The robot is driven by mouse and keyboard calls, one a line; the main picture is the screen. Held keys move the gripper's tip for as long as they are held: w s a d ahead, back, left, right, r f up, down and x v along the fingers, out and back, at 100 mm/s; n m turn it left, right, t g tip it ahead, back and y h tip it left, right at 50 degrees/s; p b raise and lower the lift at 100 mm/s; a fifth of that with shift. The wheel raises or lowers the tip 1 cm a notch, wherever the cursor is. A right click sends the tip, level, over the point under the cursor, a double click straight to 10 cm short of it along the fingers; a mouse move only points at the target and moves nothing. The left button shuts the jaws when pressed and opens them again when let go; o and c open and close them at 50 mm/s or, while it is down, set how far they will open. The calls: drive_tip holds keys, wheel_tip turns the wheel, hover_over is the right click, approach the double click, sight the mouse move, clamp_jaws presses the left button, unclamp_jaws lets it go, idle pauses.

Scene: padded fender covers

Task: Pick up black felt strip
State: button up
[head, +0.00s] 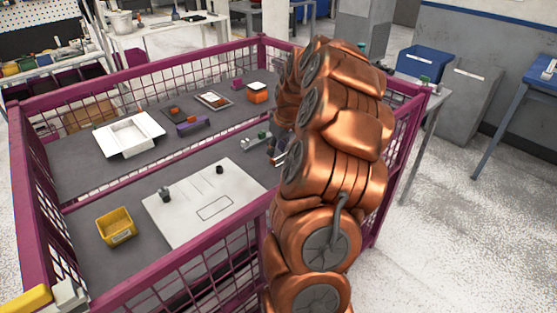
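I cannot clearly make out a black felt strip. A small black piece (220,169) sits near the back of a white board (180,225), and a dark grey piece (165,194) stands near its left side; both are too small to identify. My gripper (277,158) is mostly hidden behind my copper arm, at the right side of the caged table, to the right of the board. Whether it is open or holds anything does not show.
A magenta mesh cage (128,72) surrounds the grey work surface. A yellow bin (116,226) stands front left, a white tray (129,134) back left. A purple block (193,126), an orange box (257,93) and a grey-green fixture (257,140) stand behind the board.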

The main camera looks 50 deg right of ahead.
sight(273, 160)
drive_tip(key=shift+p+x, duration=0.8)
drive_tip(key=shift+x, duration=1.85)
drive_tip(key=shift+w+a, duration=0.1)
clamp_jaws()
